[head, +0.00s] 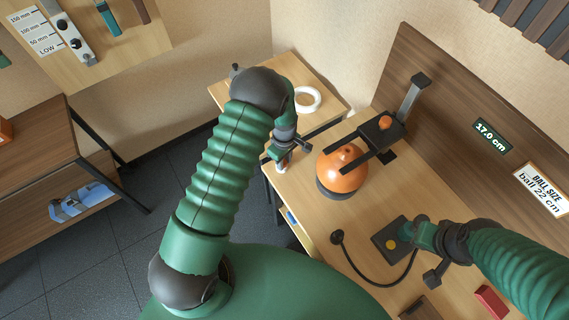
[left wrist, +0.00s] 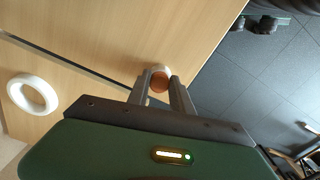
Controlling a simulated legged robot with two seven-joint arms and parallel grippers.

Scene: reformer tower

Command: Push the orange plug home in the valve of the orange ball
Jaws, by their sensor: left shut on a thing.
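The orange ball (head: 341,176) sits in a dark ring on the wooden table, under a dark fork. A small dark spot on its top looks like the valve; I cannot see whether a plug is in it. My left gripper (head: 283,156) is left of the ball and apart from it. It is shut on a small round orange-brown piece with a pale rim, seen end-on in the left wrist view (left wrist: 160,79). I cannot tell whether this is the orange plug. My right gripper (head: 412,236) is by a dark box with a yellow button (head: 391,244); its jaws are unclear.
The dark fork (head: 373,134) belongs to a gauge stand with an orange knob (head: 385,121). A white ring (head: 307,99) lies at the back. A black hose (head: 372,277) and a red block (head: 491,301) are at the front. A wooden panel (head: 450,110) bounds the table's right side.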

